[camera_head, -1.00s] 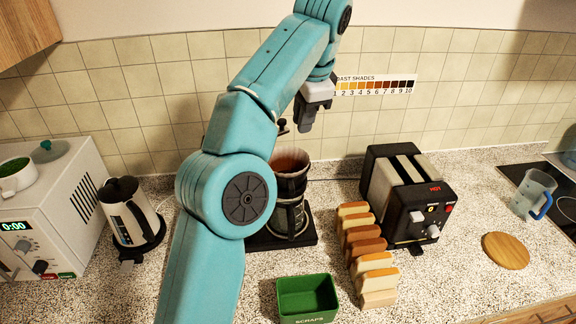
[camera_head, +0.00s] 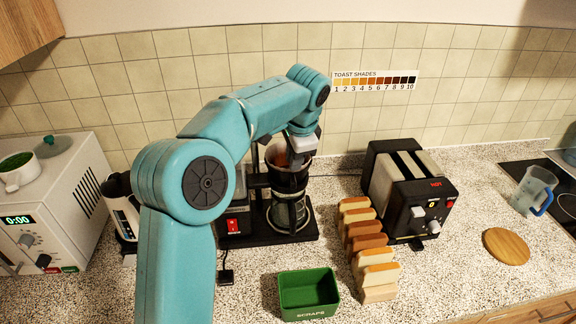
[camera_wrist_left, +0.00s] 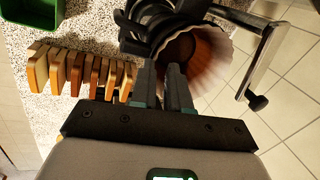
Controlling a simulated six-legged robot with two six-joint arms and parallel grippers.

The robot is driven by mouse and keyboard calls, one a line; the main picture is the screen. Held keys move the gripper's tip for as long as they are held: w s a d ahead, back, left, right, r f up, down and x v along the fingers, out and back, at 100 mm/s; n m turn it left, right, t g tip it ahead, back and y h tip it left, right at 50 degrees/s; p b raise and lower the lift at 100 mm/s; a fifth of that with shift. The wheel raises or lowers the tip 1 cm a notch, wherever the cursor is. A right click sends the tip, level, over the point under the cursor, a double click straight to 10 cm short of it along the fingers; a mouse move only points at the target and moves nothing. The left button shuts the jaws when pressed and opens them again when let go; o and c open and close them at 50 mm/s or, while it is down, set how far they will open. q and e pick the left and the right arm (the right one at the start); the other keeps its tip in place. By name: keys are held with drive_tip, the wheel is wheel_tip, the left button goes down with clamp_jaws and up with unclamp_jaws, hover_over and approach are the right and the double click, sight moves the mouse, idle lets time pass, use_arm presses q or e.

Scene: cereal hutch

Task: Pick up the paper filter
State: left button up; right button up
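The paper filter is a pleated cup, brown inside with a pale rim. In the left wrist view the paper filter (camera_wrist_left: 212,58) lies just past and to the right of my left fingertips. In the head view the paper filter (camera_head: 279,156) sits in the top of the black coffee maker (camera_head: 268,228), partly hidden by my left wrist. My left gripper (camera_wrist_left: 162,66) points down at the filter's near edge with a narrow gap between its fingers. Whether the paper is between them cannot be made out. My right gripper is not in view.
A row of bread slices (camera_head: 366,243) and a black toaster (camera_head: 408,190) stand right of the coffee maker. A green scraps bin (camera_head: 308,293) is in front. A kettle (camera_head: 122,212) and a white appliance (camera_head: 60,205) stand left. A round wooden board (camera_head: 506,246) lies far right.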

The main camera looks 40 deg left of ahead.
use_arm(q)
drive_tip(key=shift+w+f, duration=0.15)
drive_tip(key=shift+f, duration=0.45)
drive_tip(key=shift+s, duration=0.3)
drive_tip(key=shift+w+a, duration=0.1)
clamp_jaws()
drive_tip(key=shift+w, duration=0.1)
